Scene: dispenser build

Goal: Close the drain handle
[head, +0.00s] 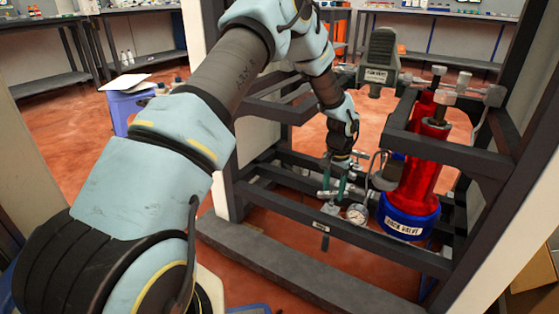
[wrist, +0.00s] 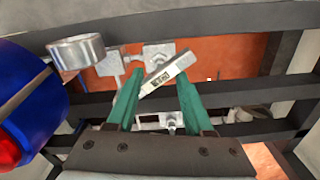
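The drain handle (wrist: 170,72) is a pale grey bar with a small, unreadable label. In the wrist view it lies diagonally, rising from lower left to upper right, near the tips of my green fingers. My gripper (wrist: 157,68) is open, with a wide gap between the fingers and the handle crossing that gap. I cannot tell whether a finger touches it. Metal valve fittings (wrist: 158,52) sit behind the handle. In the head view my gripper (head: 332,196) points down at the lower frame, left of the gauge, and the handle is small and partly hidden there.
A round pressure gauge (head: 357,213) is close to the right of my gripper. A red cylinder with a blue base (head: 408,215) stands further right. Dark frame beams (head: 380,243) cross in front of and around the fittings. A grey labelled part (head: 380,60) stands above.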

